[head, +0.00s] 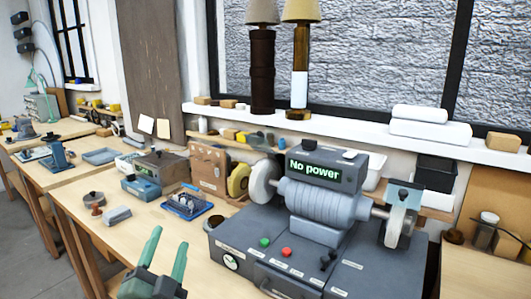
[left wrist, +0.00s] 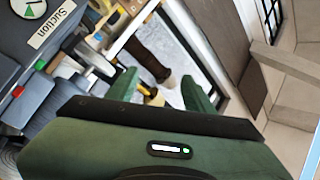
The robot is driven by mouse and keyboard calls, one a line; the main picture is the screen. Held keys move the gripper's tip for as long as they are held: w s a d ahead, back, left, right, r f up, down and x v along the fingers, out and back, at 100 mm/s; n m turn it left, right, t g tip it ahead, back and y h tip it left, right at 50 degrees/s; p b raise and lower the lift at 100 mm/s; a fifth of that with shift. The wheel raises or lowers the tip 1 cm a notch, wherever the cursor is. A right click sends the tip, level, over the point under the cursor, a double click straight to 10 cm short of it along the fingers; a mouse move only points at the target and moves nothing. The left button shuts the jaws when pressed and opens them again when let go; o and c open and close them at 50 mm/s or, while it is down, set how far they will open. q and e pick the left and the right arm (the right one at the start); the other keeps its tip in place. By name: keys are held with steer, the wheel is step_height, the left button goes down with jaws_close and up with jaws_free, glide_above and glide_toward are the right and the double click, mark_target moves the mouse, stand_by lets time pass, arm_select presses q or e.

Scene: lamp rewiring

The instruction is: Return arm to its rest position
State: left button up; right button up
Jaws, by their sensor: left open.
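My left gripper (head: 166,262) comes in at the bottom of the head view, with its green fingers pointing up and apart. It is open and nothing is between the fingers. In the left wrist view the same gripper (left wrist: 160,90) has its two green fingers spread, with the window and lamps far behind them. It is in front of the workbench, left of the grey grinder machine (head: 300,225), whose screen reads "No power". My right gripper is in neither view.
Two lamps, one dark (head: 262,70) and one brown and white (head: 300,65), stand on the windowsill (head: 350,128). A blue tray (head: 187,204) and a cardboard box (head: 208,168) sit on the bench. Bare wood (head: 150,225) shows left of the machine.

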arm_select(q)
steer(key=s+a+f+n+g+y, duration=0.1)
steer(key=s+a+f+n+g, duration=0.15)
steer(key=f, duration=0.35)
steer(key=s+a+f+n+g+y, duration=0.1)
steer(key=s+f+n+g, duration=0.15)
steer(key=f, duration=0.45)
steer(key=s+d+f+n+g+h, duration=0.1)
steer(key=s+d+f+g, duration=0.1)
steer(key=s+f+g, duration=0.65)
steer(key=s+d+f+n+g+h, duration=0.15)
steer(key=s+f+g, duration=0.25)
steer(key=s+f, duration=0.9)
steer(key=s+f+g, duration=0.1)
steer(key=s+f, duration=0.1)
steer(key=f, duration=0.9)
steer(key=s+f, duration=0.2)
steer(key=f, duration=0.9)
steer(key=s+a+f+g, duration=0.1)
steer(key=s+a+f, duration=0.2)
steer(key=s+f, duration=1.4)
steer(key=shift+a, duration=0.2)
steer(key=shift+s+g, duration=0.1)
steer(key=shift+g, duration=0.15)
